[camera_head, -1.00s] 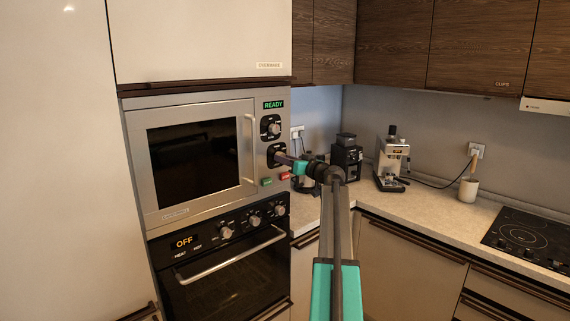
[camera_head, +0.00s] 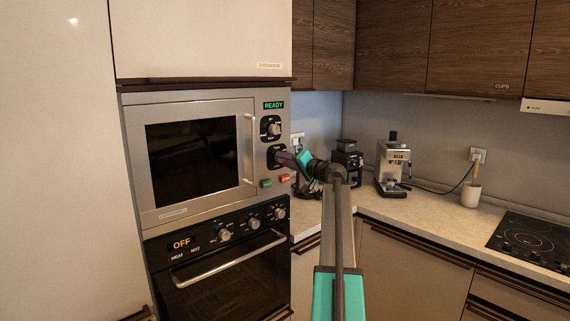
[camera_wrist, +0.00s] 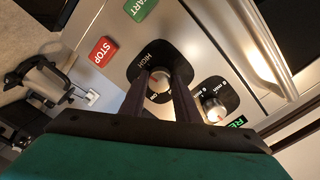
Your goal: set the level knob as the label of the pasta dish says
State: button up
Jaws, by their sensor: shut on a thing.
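The level knob (camera_wrist: 158,88) is the lower of the two microwave knobs, on a black plate with "HIGH" readable in the wrist view. My gripper (camera_wrist: 163,78) is shut on it, one dark finger on each side. In the head view my gripper (camera_head: 281,157) reaches the knob from the right and covers most of it.
The upper knob (camera_head: 271,128) sits just above. Green START (camera_head: 266,183) and red STOP (camera_head: 284,178) buttons lie close below my gripper. The microwave door handle (camera_head: 249,150) is to the left. An oven (camera_head: 225,262) reading OFF is below. A coffee machine (camera_head: 393,160) stands on the right counter.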

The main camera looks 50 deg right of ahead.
jog(key=shift+m, duration=0.9)
jog(key=o, duration=1)
jog(key=shift+o, duration=0.2)
jog(key=shift+s, duration=0.15)
jog(key=s+a+b, duration=0.1)
jog(key=s+b, duration=0.2)
jog(key=s, duration=1)
jog(key=shift+s+r, duration=0.15)
jog(key=shift+s, duration=0.15)
